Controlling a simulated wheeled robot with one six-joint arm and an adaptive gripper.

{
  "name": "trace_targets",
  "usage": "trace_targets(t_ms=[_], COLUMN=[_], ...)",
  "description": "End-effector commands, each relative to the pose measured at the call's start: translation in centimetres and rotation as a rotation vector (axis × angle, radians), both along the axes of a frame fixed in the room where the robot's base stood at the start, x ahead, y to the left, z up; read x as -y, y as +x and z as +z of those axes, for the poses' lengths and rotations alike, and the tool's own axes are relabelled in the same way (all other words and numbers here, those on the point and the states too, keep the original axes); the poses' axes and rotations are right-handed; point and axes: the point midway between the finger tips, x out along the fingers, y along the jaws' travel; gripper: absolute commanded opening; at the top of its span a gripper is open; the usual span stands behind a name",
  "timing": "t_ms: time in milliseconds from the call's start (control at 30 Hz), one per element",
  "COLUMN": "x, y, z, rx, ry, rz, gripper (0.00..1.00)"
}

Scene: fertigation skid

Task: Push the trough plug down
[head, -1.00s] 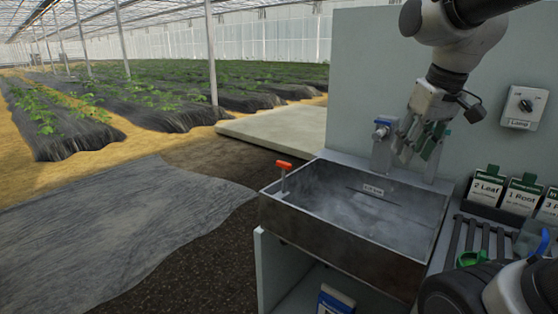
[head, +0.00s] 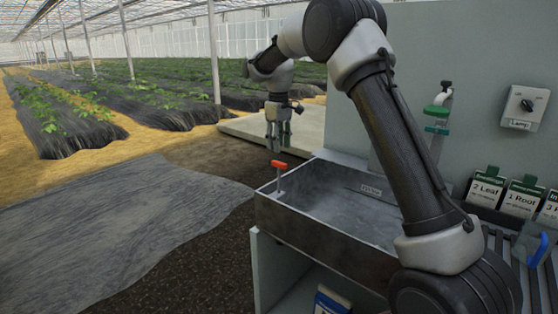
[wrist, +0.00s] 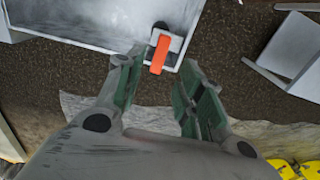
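The trough plug has an orange T-handle (head: 279,164) on a thin pale stem (head: 279,182). It stands upright at the left corner of the grey metal trough (head: 300,232), with the handle above the rim. My gripper (head: 278,148) points down just above the handle, with its fingers apart and nothing between them. In the wrist view the orange handle (wrist: 160,54) lies ahead of and between the green-padded fingertips of my gripper (wrist: 158,78). The trough floor (wrist: 95,22) looks misty grey, and I cannot tell the stem's lower end.
A tap (head: 444,92) with a green-banded cylinder below it stands behind the trough. A lamp switch (head: 524,107) is on the panel. Seed packets (head: 486,189) stand at the right. My arm crosses over the trough's right side. Open ground lies left of the trough.

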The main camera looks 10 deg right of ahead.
Motion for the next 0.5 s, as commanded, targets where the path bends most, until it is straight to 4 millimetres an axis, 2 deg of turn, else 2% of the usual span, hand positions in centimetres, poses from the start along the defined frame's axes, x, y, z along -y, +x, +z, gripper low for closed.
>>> trace_targets(t_ms=[300, 500], x=[0.1, 0.1], y=[-0.1, -0.1], z=[-5.1, -6.5], rx=[-0.001, 0.0], ry=[0.0, 0.0], rz=[-0.001, -0.002], gripper=[0.38, 0.38])
